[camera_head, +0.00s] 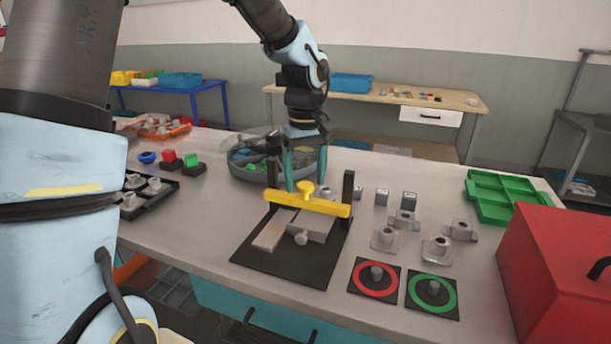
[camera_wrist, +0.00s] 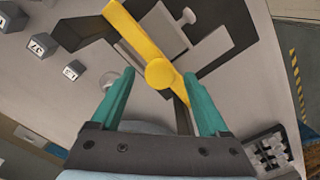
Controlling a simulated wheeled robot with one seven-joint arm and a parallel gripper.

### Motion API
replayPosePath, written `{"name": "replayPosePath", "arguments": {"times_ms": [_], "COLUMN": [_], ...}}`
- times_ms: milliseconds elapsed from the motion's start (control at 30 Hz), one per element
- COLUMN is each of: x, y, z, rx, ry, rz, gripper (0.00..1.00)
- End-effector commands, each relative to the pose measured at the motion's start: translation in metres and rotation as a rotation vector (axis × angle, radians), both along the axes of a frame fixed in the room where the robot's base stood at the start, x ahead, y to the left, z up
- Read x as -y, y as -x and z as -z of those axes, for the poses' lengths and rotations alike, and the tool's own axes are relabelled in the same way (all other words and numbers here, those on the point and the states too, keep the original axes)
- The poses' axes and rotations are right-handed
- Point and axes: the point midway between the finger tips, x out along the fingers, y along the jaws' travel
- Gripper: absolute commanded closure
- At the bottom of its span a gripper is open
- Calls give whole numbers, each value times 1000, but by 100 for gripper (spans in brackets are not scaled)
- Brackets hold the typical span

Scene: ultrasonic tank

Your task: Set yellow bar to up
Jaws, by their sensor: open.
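In the wrist view the yellow bar (camera_wrist: 136,36) runs diagonally, with the knob (camera_wrist: 160,73) near the picture's middle. My gripper (camera_head: 305,176) has teal fingers pointing down at the knob. The fingers are open, one on each side of the knob and apart from it in the wrist view (camera_wrist: 160,80).
Grey blocks and metal fittings (camera_head: 436,249) stand right of the fixture. Red-ringed (camera_head: 365,290) and green-ringed (camera_head: 417,300) pads lie in front. A round grey tub (camera_head: 245,170) is behind my gripper. A red box (camera_head: 550,260) and green tray (camera_head: 490,205) are at the right.

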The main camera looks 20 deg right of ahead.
Motion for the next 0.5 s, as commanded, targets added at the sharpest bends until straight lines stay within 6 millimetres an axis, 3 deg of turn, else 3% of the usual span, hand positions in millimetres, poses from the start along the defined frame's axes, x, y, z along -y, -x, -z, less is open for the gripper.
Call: {"name": "replayPosePath", "arguments": {"times_ms": [367, 500], "x": [0, 0], "y": [0, 0], "z": [5, 5], "rx": [0, 0], "ry": [1, 1], "rz": [0, 0], "gripper": [23, 38]}}
